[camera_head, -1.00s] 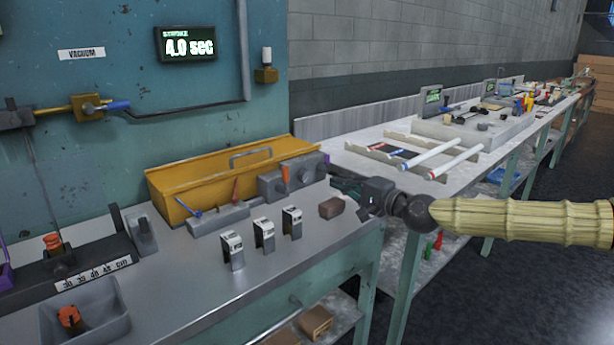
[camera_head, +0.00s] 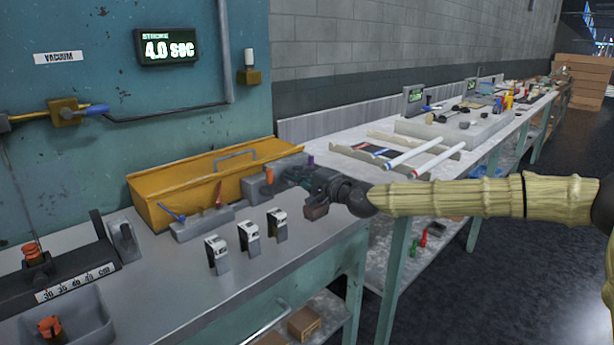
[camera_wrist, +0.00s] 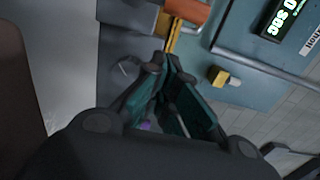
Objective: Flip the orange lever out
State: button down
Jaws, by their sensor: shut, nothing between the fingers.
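The orange lever (camera_head: 269,175) stands upright on a grey block (camera_head: 254,187) at the back of the bench. In the wrist view a large orange piece, which looks like this lever (camera_wrist: 188,10), shows at the top edge, just beyond the fingertips. My gripper (camera_head: 288,173) is beside the block, just right of the lever. In the wrist view my gripper (camera_wrist: 166,66) has its teal fingers together at the tips, with nothing held. A small gap shows between the tips and the orange piece. Part of the block is hidden behind my gripper.
A yellow toolbox (camera_head: 150,203) stands behind the block. A lower grey holder (camera_head: 203,224) with a blue lever (camera_head: 172,212) and a red one (camera_head: 219,194) is to the left. Several small clips, such as this one (camera_head: 248,235), stand in front. A purple piece (camera_head: 310,160) shows behind my gripper.

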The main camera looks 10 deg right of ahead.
jog(key=shift+s+a+r, duration=0.1)
jog(key=shift+s+a, duration=0.25)
jog(key=shift+a, duration=0.3)
jog(key=shift+s+a, duration=0.35)
jog(key=shift+a, duration=0.3)
